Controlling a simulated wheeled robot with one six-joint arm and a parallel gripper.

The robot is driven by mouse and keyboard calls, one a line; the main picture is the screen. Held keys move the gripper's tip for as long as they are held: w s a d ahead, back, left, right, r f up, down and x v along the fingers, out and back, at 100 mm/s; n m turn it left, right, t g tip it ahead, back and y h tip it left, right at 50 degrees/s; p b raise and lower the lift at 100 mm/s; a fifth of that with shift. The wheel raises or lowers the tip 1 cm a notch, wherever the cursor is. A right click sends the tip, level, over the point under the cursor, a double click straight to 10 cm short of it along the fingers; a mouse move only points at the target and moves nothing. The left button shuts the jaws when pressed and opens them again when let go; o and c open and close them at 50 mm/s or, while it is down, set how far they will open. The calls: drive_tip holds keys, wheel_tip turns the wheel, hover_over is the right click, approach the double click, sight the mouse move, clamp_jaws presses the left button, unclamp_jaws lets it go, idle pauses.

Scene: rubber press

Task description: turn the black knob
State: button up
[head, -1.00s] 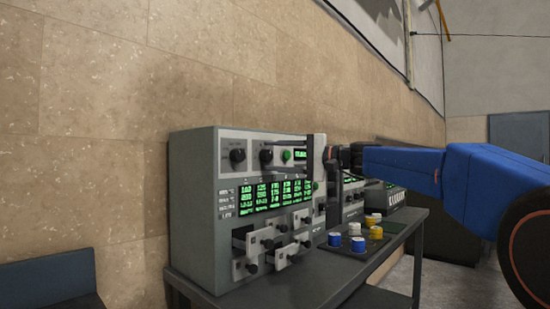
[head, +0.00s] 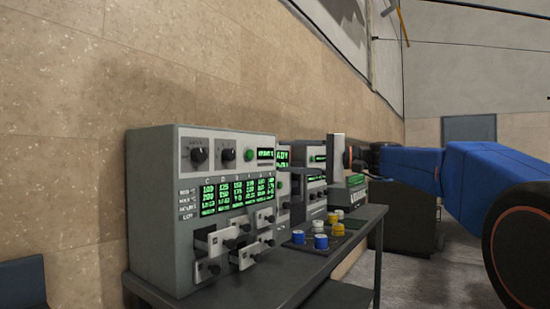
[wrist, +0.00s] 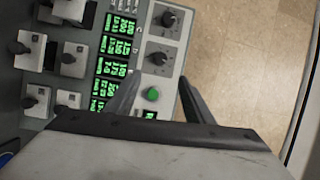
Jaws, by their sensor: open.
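A grey control unit (head: 152,225) stands on the table. Two black knobs sit on its upper panel, a left one (head: 198,155) and a right one (head: 228,155), with a green button (head: 249,155) beside them. In the wrist view the knobs show as an upper one (wrist: 170,18) and a lower one (wrist: 157,58), with the green button (wrist: 152,93) below. My gripper (wrist: 159,78) is open and empty. Its fingers frame the green button and end near the lower knob in that view; contact cannot be told. In the head view my gripper (head: 338,150) is right of the unit.
Small levers (head: 213,270) jut from the unit's lower front. More equipment (head: 308,170) stands behind. The dark table (head: 335,262) runs along the stone wall (head: 60,130).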

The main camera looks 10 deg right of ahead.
drive_tip(key=shift+v, duration=0.95)
drive_tip(key=shift+w+m+t, duration=0.15)
drive_tip(key=shift+m+t, duration=0.25)
clamp_jaws()
drive_tip(key=shift+w+d+r+m+t+h, duration=0.1)
drive_tip(key=shift+w+d+m+t+h, duration=0.2)
drive_tip(key=shift+m+t+h, duration=0.45)
drive_tip(key=shift+w+d+r+m+t+h, duration=0.15)
drive_tip(key=shift+w+m+t+h, duration=0.2)
drive_tip(key=shift+m+t+h, duration=0.45)
drive_tip(key=shift+w+d+f+m+t+h, duration=0.15)
drive_tip(key=shift+w+m+t+h, duration=0.25)
drive_tip(key=shift+m+t, duration=0.55)
drive_tip(key=shift+r, duration=0.1)
